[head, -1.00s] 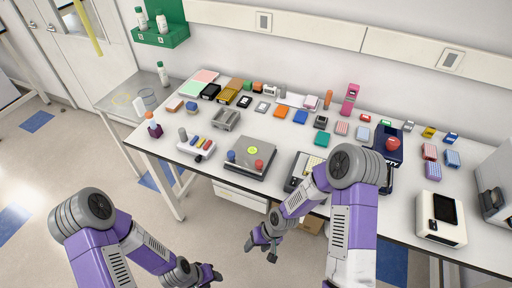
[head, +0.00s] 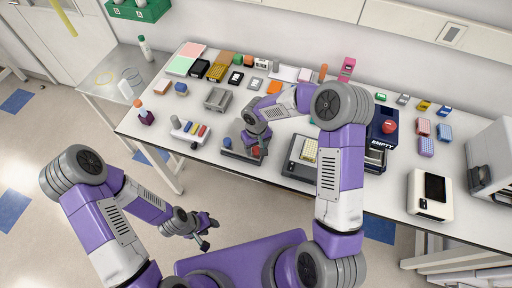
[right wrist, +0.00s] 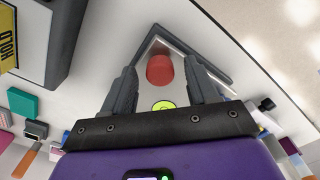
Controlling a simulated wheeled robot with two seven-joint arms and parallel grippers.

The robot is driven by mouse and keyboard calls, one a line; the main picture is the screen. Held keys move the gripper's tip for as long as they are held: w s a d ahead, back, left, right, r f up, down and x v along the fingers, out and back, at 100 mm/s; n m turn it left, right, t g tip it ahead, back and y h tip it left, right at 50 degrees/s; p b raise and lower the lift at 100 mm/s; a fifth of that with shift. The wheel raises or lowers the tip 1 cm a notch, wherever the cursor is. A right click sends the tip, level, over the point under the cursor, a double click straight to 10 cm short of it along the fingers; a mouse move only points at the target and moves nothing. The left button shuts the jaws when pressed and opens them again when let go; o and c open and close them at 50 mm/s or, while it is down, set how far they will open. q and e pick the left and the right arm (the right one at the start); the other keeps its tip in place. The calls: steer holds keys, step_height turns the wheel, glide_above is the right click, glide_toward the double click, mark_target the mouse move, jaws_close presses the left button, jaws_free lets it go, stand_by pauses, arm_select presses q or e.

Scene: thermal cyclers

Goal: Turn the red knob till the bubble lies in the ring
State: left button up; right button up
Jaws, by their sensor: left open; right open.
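The levelling plate (head: 236,155) stands on the bench, partly covered by my right gripper in the head view. Its red knob (head: 256,152) is at the right front corner and its blue knob (head: 227,143) at the left. My right gripper (head: 256,141) is over the plate, pointing down. In the right wrist view its open fingers (right wrist: 160,75) lie either side of the red knob (right wrist: 160,70); I cannot tell whether they touch it. The yellow-green bubble level (right wrist: 163,105) shows partly; bubble and ring are too small to tell apart. My left gripper (head: 207,230) is open and empty, off the bench.
A grey device (head: 299,172) stands right of the plate. A dark blue device (head: 380,132) with a red top button and a white machine (head: 430,207) stand further right.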

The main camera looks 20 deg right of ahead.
mark_target(256, 149)
steer(key=shift+f, duration=0.7)
steer(key=c, duration=1)
steer(key=shift+c, duration=0.2)
steer(key=o, duration=1)
steer(key=shift+o, duration=0.2)
steer(key=shift+r, duration=3.8)
